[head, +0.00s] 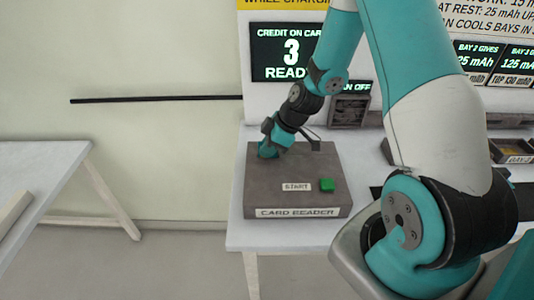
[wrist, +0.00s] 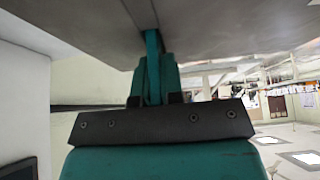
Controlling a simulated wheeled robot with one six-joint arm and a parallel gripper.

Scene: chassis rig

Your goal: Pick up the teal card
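The teal card (wrist: 152,45) shows in the wrist view as a narrow upright strip. Its far end meets the grey face of the card reader (wrist: 230,38), seemingly in a slot. My gripper (wrist: 155,82) has its teal fingers close on both sides of the strip, with no clear gap, so it looks shut on the card. In the head view my gripper (head: 267,150) points down at the back left of the card reader's top (head: 290,170). There the card cannot be told apart from the teal fingers.
The reader has a green button (head: 327,184) beside a START label. A screen (head: 285,52) behind reads credit on card 3, ready. A small dark box (head: 348,110) stands behind the reader. Another white table (head: 40,175) is at left, with open floor between. My arm hides much of the right.

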